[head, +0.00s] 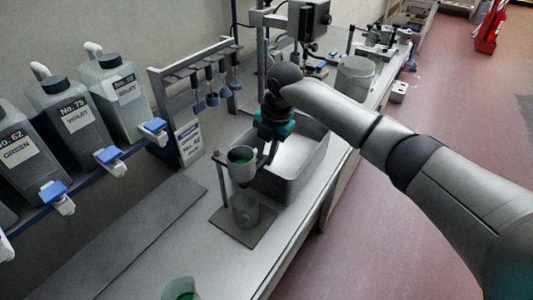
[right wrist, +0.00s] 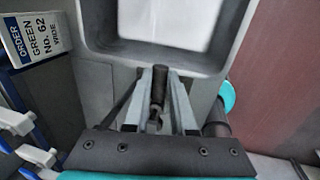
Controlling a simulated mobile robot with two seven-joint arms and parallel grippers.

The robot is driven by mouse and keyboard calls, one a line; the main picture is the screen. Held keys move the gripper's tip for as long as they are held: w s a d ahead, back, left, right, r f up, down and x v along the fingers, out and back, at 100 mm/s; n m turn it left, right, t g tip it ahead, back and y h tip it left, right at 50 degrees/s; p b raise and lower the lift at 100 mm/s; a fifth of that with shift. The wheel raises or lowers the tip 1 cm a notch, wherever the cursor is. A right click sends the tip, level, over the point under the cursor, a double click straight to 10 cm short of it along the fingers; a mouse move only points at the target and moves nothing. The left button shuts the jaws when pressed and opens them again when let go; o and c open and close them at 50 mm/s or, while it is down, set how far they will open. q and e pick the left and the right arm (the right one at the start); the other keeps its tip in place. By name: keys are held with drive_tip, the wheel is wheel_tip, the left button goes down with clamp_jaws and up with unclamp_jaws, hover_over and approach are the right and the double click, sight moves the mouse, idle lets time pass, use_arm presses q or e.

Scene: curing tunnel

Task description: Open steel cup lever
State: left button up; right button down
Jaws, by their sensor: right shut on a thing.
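The steel cup (head: 241,163) has green inside and is held on a stand above a clear jar (head: 245,209), which stands on a dark square plate. My right gripper (head: 266,158) is right beside the cup, on its right. In the right wrist view its two fingers (right wrist: 160,112) are shut on a dark round bar, which looks like the cup's lever (right wrist: 158,86). The cup itself cannot be made out in that view, and the lever is mostly hidden by the gripper in the head view. My left gripper is in neither view.
A grey tray (head: 285,185) stands just behind and right of the gripper. Bottles with blue-handled taps (head: 73,110) line the left wall. An order sign (head: 189,143) stands near the rack. Another vessel with green (head: 180,290) is at the bottom edge. The front bench is mostly clear.

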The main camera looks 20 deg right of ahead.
drive_tip(key=n, duration=0.1)
drive_tip(key=w+a+n+b, duration=0.1)
drive_tip(key=shift+n, duration=0.3)
drive_tip(key=shift+w+a+n+g+y+b, duration=0.25)
drive_tip(key=shift+a+n+b, duration=0.35)
drive_tip(key=shift+n, duration=0.85)
drive_tip(key=shift+w+a+n+g+b, duration=0.2)
drive_tip(key=shift+a+n+g+b, duration=0.3)
drive_tip(key=shift+n, duration=1)
drive_tip(key=shift+w+a+n+g+y+b, duration=0.2)
drive_tip(key=shift+a+n+b, duration=0.5)
drive_tip(key=shift+n, duration=0.75)
drive_tip(key=c, duration=0.8)
unclamp_jaws()
drive_tip(key=shift+d, duration=0.1)
drive_tip(key=shift+o, duration=0.2)
